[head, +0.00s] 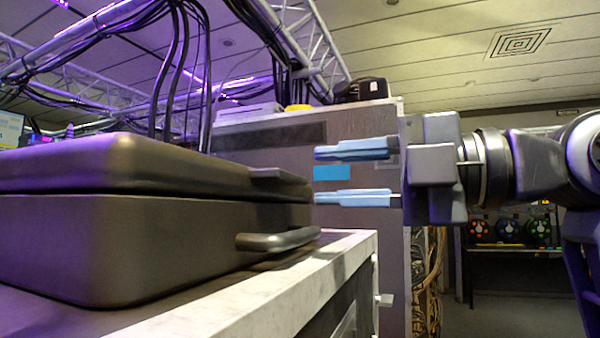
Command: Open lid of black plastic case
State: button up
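The black plastic case (120,240) lies on a table at the left of the head view. Its lid (140,165) is down on the base, with a thin seam between them. A tab (280,174) sticks out at the lid's front edge, and a carrying handle (278,239) sits lower on the base. My gripper (318,175) comes in from the right, level with the seam and tab. Its two light-blue fingers are apart, one above the other, with nothing between them. The fingertips are close to the case's right end; I cannot tell whether they touch it.
The case rests on a pale-edged table top (240,300). A grey cabinet (260,140) stands behind, with a black object (366,89) and a yellow item (298,107) on top. Black cables (175,80) hang from a truss behind the case. The floor at lower right looks clear.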

aim_at(295, 178)
jog(key=shift+p+x, duration=0.45)
jog(key=shift+x, duration=1.95)
grip_shut()
